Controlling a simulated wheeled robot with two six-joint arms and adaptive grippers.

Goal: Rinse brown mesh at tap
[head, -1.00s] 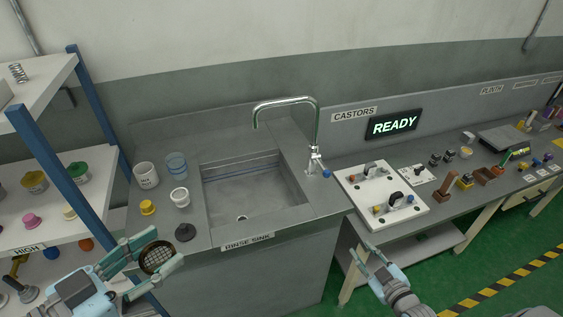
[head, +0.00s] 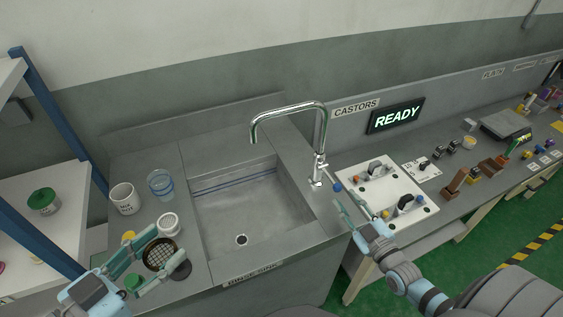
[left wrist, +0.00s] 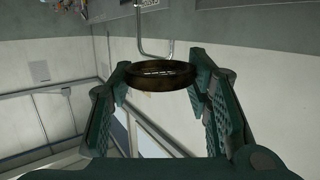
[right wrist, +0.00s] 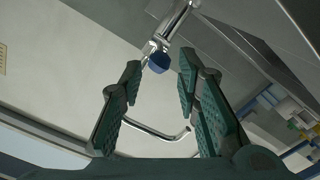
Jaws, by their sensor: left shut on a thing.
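The brown mesh (head: 159,254) is a round sieve with a dark rim. My left gripper (head: 154,258) is shut on it and holds it over the front left of the counter, left of the sink basin; the rim (left wrist: 160,77) shows between the fingers in the left wrist view. The chrome tap (head: 322,132) arches over the sink basin (head: 265,208). The tap's blue knob (head: 337,187) is at its base. My right gripper (head: 343,210) is open and empty near the knob. In the right wrist view the blue knob (right wrist: 159,62) appears between the open fingertips; contact cannot be told.
A white mug (head: 125,199), a blue clear cup (head: 160,184) and a white perforated cup (head: 168,224) stand left of the basin. A white panel with knobs (head: 412,188) lies right of the tap. A shelf (head: 62,215) borders the left. The basin looks empty.

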